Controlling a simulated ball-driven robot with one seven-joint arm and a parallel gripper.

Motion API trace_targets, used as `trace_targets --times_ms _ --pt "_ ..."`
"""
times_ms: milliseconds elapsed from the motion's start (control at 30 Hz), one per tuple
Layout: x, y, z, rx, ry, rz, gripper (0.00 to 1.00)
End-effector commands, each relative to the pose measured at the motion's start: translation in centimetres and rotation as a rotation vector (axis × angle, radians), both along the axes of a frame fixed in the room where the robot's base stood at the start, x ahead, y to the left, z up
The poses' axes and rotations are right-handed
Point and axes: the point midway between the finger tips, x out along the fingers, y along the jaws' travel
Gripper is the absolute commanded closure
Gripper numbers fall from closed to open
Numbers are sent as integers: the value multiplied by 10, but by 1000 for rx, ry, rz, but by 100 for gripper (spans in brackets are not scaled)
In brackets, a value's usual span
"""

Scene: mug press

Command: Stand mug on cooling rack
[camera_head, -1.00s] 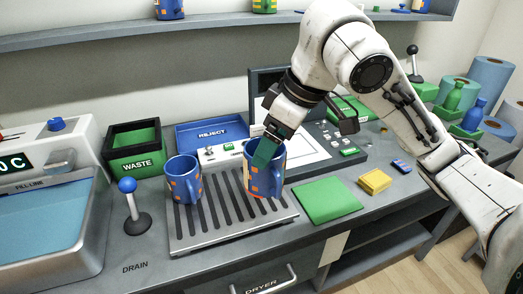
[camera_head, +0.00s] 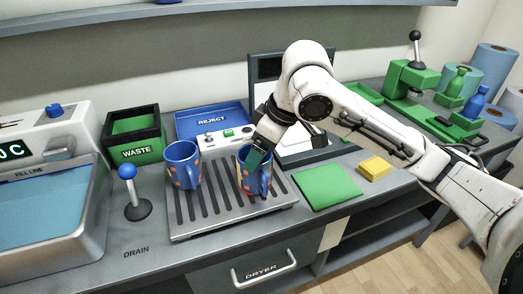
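A blue mug with orange patches (camera_head: 246,182) is upright over the right part of the slatted cooling rack (camera_head: 215,223). My gripper (camera_head: 257,158) comes down on it from above right. A dark green finger lies across the mug's upper side, and the gripper looks shut on its wall. The other finger is hidden. The mug's base is at the slats; I cannot tell whether it bears on them. A second blue mug with orange patches (camera_head: 183,166) stands upright on the rack's left part, clear of my gripper.
A blue-knobbed lever (camera_head: 131,190) stands left of the rack. The WASTE bin (camera_head: 135,145) and REJECT tray (camera_head: 212,118) are behind. A green mat (camera_head: 327,186) and yellow block (camera_head: 375,168) lie to the right. Bare slats lie between the two mugs.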

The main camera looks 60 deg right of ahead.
Motion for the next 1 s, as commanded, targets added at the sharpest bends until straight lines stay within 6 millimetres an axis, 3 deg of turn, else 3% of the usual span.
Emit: trace_targets --times_ms 400,433,600,833,1000 --pt "0 0 -5 -1 -2 0 84" --pt "0 0 -4 -1 0 1 15" --pt "0 0 -4 -1 0 1 0" --pt "0 0 -3 -1 0 1 0" --pt "-3 -1 10 -2 -1 0 0"
